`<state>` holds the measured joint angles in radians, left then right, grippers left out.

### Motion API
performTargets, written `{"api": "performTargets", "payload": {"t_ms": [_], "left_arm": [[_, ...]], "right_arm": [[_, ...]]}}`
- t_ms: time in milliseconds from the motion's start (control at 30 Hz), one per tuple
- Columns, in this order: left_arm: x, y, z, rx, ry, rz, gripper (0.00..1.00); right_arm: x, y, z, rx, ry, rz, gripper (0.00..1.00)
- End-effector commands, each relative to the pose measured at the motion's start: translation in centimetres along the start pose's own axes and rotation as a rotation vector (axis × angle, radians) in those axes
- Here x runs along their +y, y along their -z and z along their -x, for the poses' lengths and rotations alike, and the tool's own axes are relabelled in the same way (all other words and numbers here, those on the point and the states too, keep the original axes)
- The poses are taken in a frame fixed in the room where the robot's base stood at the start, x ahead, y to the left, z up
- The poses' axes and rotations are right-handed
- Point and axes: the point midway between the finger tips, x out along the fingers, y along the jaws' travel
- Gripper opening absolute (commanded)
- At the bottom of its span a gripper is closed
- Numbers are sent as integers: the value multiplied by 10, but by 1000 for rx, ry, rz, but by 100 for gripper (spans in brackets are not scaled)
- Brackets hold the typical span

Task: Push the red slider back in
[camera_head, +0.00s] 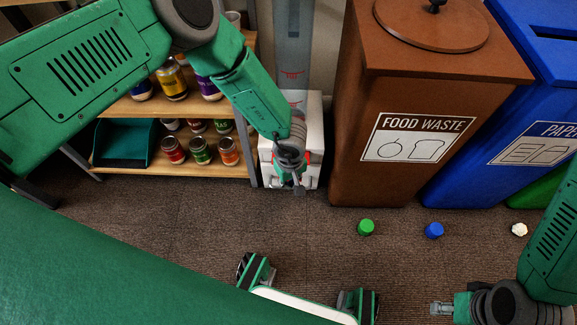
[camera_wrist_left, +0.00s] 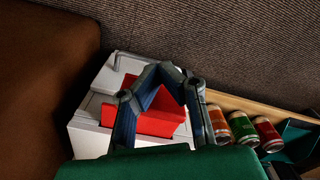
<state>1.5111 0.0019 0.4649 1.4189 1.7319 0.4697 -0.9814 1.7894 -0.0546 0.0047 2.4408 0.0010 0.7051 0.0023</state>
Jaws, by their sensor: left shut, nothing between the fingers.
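The red slider (camera_wrist_left: 158,112) sits in the top of a white unit (camera_wrist_left: 92,138) in the left wrist view. Only small red bits of it (camera_head: 308,157) show in the head view, beside my gripper. How far it stands out is hard to tell. My left gripper (camera_head: 299,188) is shut and empty, pointing down in front of the white unit (camera_head: 314,135). In the left wrist view the fingers of my left gripper (camera_wrist_left: 168,72) lie across the slider and hide part of it; contact cannot be told. My right gripper (camera_head: 440,308) is low at the right, away from the unit; its fingers are too small to judge.
A wooden shelf (camera_head: 175,105) with several jars and a teal bin (camera_head: 125,143) stands left of the unit. A brown food waste bin (camera_head: 350,185) and a blue paper bin (camera_head: 465,170) stand right. A green piece (camera_head: 366,227), blue piece (camera_head: 433,230) and pale crumpled piece (camera_head: 519,229) lie on the floor.

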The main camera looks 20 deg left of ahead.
Motion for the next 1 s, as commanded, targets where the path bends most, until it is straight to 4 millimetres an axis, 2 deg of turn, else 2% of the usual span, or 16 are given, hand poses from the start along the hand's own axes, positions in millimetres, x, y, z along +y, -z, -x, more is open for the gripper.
{"api": "performTargets", "payload": {"t_ms": [667,1000], "left_arm": [[21,35,0,1,-1,2,0],[20,34,0,1,0,-1,0]], "right_arm": [[0,0,0,0,0,0,40],[0,0,0,0,0,0,40]]}}
